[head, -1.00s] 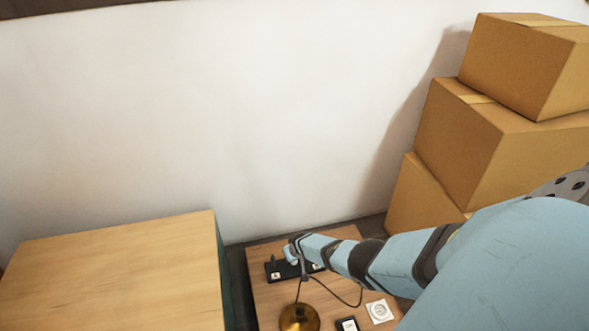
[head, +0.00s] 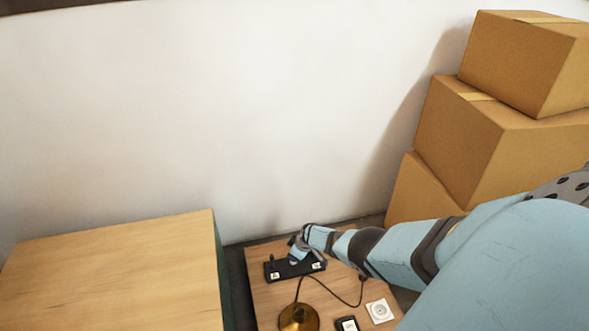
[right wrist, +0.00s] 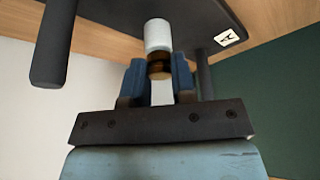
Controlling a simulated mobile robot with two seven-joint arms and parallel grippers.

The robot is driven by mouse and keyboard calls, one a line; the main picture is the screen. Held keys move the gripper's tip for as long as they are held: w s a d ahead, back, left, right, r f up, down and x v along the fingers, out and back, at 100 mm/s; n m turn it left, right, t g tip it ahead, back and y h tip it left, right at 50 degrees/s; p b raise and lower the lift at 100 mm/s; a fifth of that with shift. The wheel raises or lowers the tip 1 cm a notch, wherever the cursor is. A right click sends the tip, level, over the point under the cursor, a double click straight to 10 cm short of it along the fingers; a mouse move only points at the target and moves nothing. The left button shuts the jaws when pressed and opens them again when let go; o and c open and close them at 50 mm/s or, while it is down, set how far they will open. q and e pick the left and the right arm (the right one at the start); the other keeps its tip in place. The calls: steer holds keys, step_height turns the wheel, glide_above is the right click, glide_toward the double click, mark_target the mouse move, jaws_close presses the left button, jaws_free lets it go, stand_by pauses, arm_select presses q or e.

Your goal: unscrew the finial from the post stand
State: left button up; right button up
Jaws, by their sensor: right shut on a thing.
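The black post stand (head: 284,272) lies on the low wooden table, with small white labels on it. In the right wrist view its dark board (right wrist: 185,22) carries a label marked "A" and two dark posts, one on each side. Between these posts a white cylinder (right wrist: 157,36) stands out from the board, with a brass-coloured finial (right wrist: 160,68) at its end. My right gripper (head: 295,257) is over the stand; in the wrist view its blue fingers (right wrist: 159,76) are shut on the finial. How the finial joins the white cylinder is not clear. My left gripper is not in view.
On the low table (head: 268,297) are a brass lamp base (head: 298,318) with a dark cord (head: 340,300), a white socket plate (head: 380,311) and a small black device (head: 347,324). A larger wooden table (head: 110,275) stands left. Cardboard boxes (head: 455,140) are stacked right.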

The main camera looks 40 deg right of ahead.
steer(key=shift+w, duration=0.1)
steer(key=o, duration=0.9)
steer(key=shift+o, duration=0.2)
steer(key=shift+a+r+m+p, duration=0.1)
steer(key=shift+r+m+p, duration=0.1)
steer(key=shift+m+p, duration=0.45)
steer(key=m+h, duration=0.1)
steer(key=m, duration=0.1)
steer(key=shift+m+h, duration=0.3)
steer(key=shift+m, duration=0.05)
steer(key=m+h, duration=0.1)
steer(key=m, duration=0.3)
steer(key=shift+f+p, duration=0.2)
steer(key=shift+p, duration=0.15)
steer(key=shift+a+h, duration=0.1)
steer(key=shift+h, duration=0.2)
